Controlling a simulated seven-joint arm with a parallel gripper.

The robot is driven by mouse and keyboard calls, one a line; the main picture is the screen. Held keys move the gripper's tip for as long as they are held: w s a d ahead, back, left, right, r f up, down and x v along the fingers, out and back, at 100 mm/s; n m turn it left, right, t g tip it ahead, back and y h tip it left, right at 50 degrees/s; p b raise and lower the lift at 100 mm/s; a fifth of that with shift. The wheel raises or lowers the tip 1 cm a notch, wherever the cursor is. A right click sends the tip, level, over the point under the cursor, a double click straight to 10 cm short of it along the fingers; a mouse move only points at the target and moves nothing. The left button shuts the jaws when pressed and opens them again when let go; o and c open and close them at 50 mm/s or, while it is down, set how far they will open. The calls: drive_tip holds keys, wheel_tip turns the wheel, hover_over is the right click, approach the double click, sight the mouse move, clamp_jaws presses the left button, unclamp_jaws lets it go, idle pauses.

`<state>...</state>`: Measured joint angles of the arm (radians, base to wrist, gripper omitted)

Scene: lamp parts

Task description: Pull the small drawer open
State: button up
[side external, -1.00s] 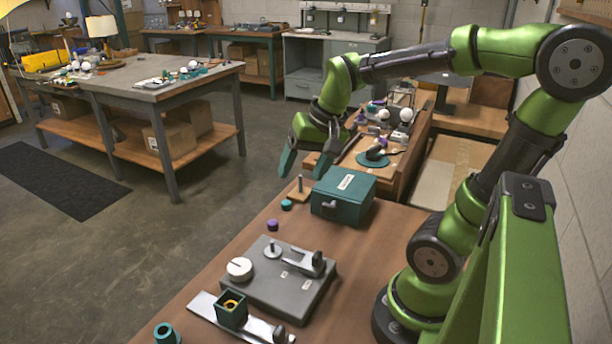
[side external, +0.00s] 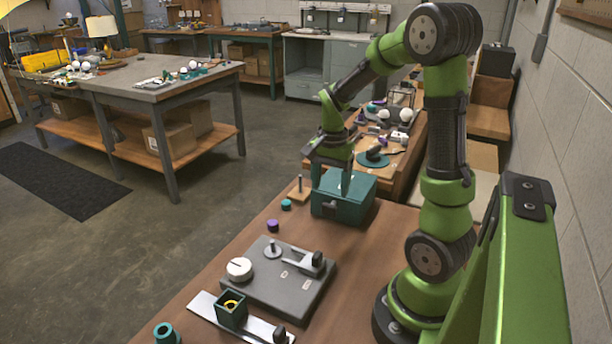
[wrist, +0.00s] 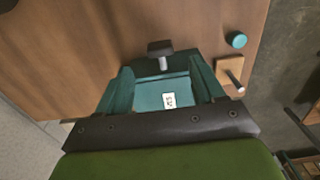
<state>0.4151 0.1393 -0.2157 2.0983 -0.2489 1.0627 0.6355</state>
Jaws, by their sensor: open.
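The small drawer unit is a teal box (side external: 358,212) near the far end of the wooden bench; its lid with a white label shows in the wrist view (wrist: 150,94). Its dark handle (wrist: 160,48) sticks out of the front, and the drawer looks closed. In the side view the handle is at the box's lower left front. My gripper (side external: 331,187) is over the box, pointing down. In the wrist view my gripper (wrist: 162,66) is open, one finger at each side of the box top, with the handle ahead between them. I see no clear contact with the handle.
A wooden block with an upright peg (side external: 298,190) and a teal cap (side external: 286,204) stand close beside the box. A purple cap (side external: 272,225) and a grey fixture plate (side external: 260,290) lie nearer on the bench. Bare bench lies right of the plate.

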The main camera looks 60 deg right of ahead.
sight(329, 205)
wheel_tip(329, 205, down, 7)
drive_tip(key=shift+f, duration=0.1)
idle(0.3)
